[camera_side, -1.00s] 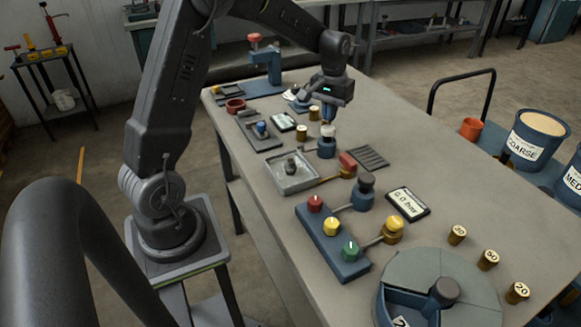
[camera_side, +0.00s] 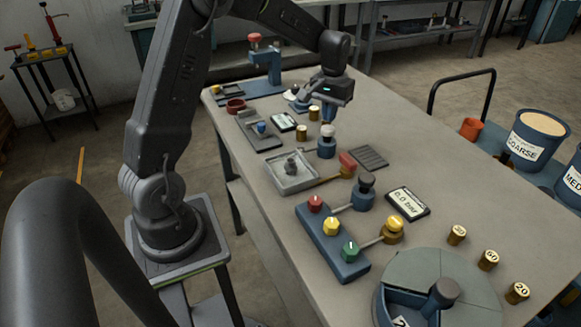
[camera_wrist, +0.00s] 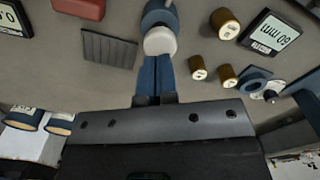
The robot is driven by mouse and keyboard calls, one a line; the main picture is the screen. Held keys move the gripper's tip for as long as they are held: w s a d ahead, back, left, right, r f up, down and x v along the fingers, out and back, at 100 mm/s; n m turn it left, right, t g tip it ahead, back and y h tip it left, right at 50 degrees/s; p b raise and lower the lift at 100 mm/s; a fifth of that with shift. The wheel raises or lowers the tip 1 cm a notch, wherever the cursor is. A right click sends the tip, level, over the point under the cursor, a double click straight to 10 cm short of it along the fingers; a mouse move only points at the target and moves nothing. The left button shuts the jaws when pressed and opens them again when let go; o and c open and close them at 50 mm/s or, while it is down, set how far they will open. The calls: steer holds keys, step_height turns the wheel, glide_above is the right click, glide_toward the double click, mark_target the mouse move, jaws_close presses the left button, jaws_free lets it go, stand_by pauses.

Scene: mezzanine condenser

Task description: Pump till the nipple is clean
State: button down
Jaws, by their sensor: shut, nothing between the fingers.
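A small blue pump-like post (camera_side: 326,149) with a white rounded cap (camera_side: 327,131) stands on the bench in the side view. The cap also shows at the top of the wrist view (camera_wrist: 160,41). My gripper (camera_side: 328,114) is above the cap, with its blue fingers shut and empty, pointing down. In the wrist view the shut fingertips (camera_wrist: 155,58) appear at the cap's edge; I cannot tell whether they touch it. A shallow grey tray (camera_side: 283,186) left of the post holds a small grey lump (camera_side: 291,164), possibly the nipple. Its surface is too small to read clearly.
A red block (camera_side: 348,161), a ribbed dark pad (camera_side: 369,157), brass cylinders (camera_side: 302,132), a dark plate with a blue knob (camera_side: 261,127) and a display reading 0.0 bar (camera_side: 408,204) stand nearby. A blue valve block (camera_side: 331,243) with coloured knobs is nearer the camera.

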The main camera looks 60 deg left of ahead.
mark_target(328, 128)
steer(key=shift+f, duration=0.4)
steer(key=shift+f, duration=1.85)
steer(key=shift+r, duration=3.3)
